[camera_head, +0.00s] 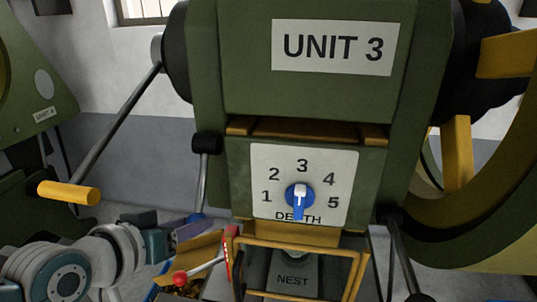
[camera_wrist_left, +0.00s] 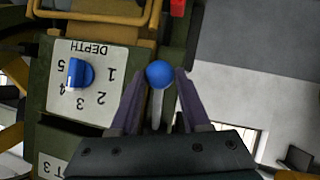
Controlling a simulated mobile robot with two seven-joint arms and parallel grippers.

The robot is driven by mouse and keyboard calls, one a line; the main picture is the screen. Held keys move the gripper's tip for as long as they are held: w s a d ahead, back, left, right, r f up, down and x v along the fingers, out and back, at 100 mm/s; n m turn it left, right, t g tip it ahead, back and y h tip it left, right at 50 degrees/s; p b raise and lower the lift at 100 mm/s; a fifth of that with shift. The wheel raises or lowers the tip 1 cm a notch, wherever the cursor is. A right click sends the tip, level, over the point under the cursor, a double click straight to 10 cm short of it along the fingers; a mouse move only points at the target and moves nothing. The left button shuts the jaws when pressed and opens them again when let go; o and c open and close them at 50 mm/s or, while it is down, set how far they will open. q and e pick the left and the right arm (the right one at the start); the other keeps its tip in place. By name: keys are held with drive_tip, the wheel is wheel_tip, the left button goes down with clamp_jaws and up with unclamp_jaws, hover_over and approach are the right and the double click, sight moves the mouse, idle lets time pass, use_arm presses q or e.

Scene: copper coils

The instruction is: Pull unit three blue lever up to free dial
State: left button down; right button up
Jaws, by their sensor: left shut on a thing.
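The unit 3 machine fills the middle of the head view, with its name plate (camera_head: 333,47) at the top. The blue lever hangs down from a black pivot (camera_head: 207,143) at the left of the dial panel, and its blue ball (camera_head: 196,217) is at the lower end. My left gripper (camera_head: 190,232) is shut on that ball. In the left wrist view the blue ball (camera_wrist_left: 160,74) sits between the fingertips.
A crank with a yellow handle (camera_head: 68,193) stands out at the left, above my left arm. A red-knobbed lever (camera_head: 181,278) is close below the gripper. A yellow frame (camera_head: 300,245) surrounds the NEST block (camera_head: 292,278). A big wheel (camera_head: 490,240) stands at the right.

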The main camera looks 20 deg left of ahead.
use_arm(q)
drive_tip(key=s+r+g+p, duration=0.3)
drive_tip(key=r+p, duration=0.4)
drive_tip(key=p, duration=0.6)
drive_tip(key=shift+d+n+g+h, duration=0.3)
drive_tip(key=shift+d+g+h, duration=0.1)
drive_tip(key=shift+g, duration=0.4)
drive_tip(key=shift+s, duration=0.1)
drive_tip(key=c, duration=0.6)
unclamp_jaws()
drive_tip(key=shift+o, duration=1.1)
drive_tip(key=shift+f, duration=0.1)
drive_tip(key=shift+s, duration=0.1)
